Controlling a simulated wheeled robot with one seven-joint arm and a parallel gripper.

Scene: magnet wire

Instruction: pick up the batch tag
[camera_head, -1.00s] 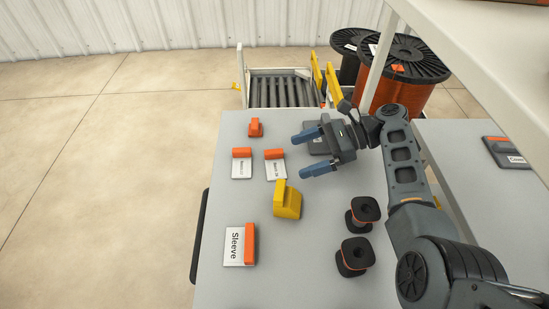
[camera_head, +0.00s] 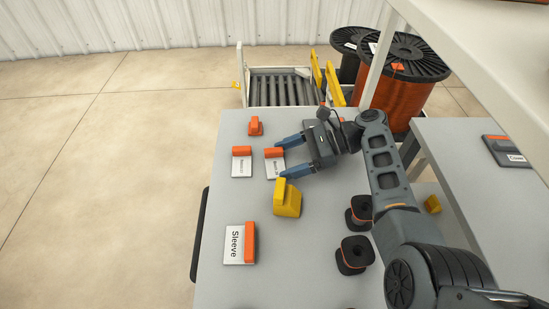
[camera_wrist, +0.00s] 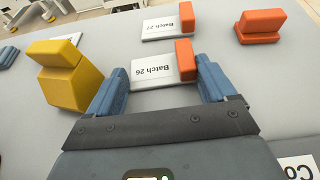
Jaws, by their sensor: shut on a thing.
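The batch tag marked Batch 26 (camera_wrist: 155,71) is a flat white card with a raised orange block along one end. It lies on the grey table; it also shows in the head view (camera_head: 272,171). My gripper (camera_head: 279,160) is low over the table, its two blue fingers reaching to the tag from the right. In the wrist view my gripper (camera_wrist: 161,70) has a finger at each end of the tag, the right one by the orange block, and is shut on it. The fingertips partly hide the tag's ends.
A similar tag marked Batch 27 (camera_wrist: 160,29) lies beside it. A yellow block (camera_head: 287,199), an orange block (camera_head: 255,127), a Sleeve tag (camera_head: 235,244) and small black spools (camera_head: 355,254) stand around. A white shelf (camera_head: 480,60) overhangs at right.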

